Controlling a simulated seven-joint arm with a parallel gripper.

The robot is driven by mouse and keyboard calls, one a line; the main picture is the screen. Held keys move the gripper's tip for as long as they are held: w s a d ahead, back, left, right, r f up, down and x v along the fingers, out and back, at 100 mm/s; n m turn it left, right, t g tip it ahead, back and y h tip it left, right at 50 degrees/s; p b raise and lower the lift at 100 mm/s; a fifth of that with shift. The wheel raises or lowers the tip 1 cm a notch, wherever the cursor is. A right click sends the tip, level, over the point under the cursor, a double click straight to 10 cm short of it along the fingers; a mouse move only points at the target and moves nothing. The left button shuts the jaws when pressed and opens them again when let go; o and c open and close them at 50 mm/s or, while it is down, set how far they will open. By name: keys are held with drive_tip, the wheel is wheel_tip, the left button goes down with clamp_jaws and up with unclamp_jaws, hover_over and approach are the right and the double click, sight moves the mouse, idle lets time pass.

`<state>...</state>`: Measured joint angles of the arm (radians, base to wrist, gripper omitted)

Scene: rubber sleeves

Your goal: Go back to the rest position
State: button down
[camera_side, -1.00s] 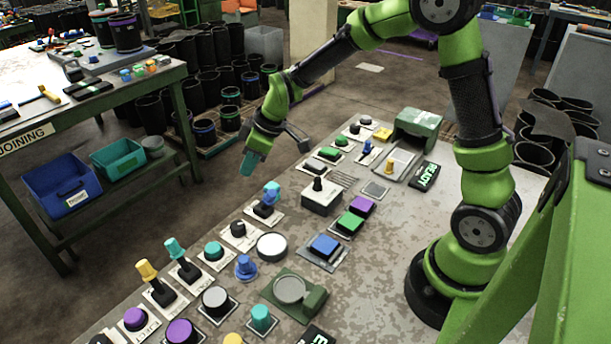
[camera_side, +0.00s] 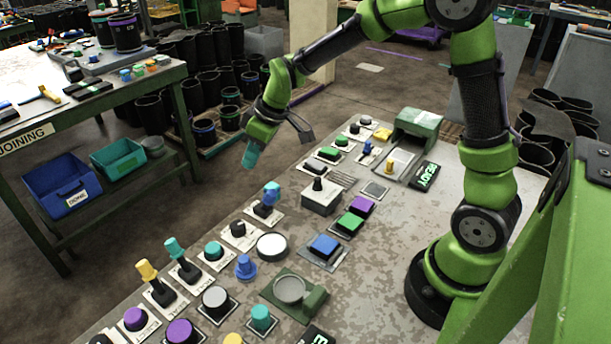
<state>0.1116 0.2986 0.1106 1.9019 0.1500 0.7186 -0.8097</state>
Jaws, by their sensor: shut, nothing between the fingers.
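My gripper (camera_side: 251,155) hangs in the air beyond the far left edge of the control table (camera_side: 395,240), pointing down. Its teal fingertips are together, with nothing between them. It is apart from all the controls. The nearest one is a joystick with a blue knob (camera_side: 271,192), below and to the right of the fingertips. The rest position itself is not marked in the picture.
Buttons, knobs and levers cover the table, among them a black-knobbed box (camera_side: 319,197), a blue button (camera_side: 324,246) and a green hooded box (camera_side: 417,126). A side bench (camera_side: 150,84) stands left. Black rubber sleeves (camera_side: 204,132) stand on the floor behind.

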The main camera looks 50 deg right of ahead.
drive_tip(key=s+r+m+t, duration=0.1)
drive_tip(key=s+r+m, duration=0.3)
drive_tip(key=s, duration=0.7)
drive_tip(key=s+r+m+t, duration=0.2)
drive_tip(key=s+r+m, duration=0.2)
drive_tip(key=s+r, duration=0.3)
drive_tip(key=s, duration=0.3)
drive_tip(key=shift+s+d+r+h, duration=0.15)
drive_tip(key=shift+s+d+h, duration=0.05)
drive_tip(key=shift+s+h, duration=0.15)
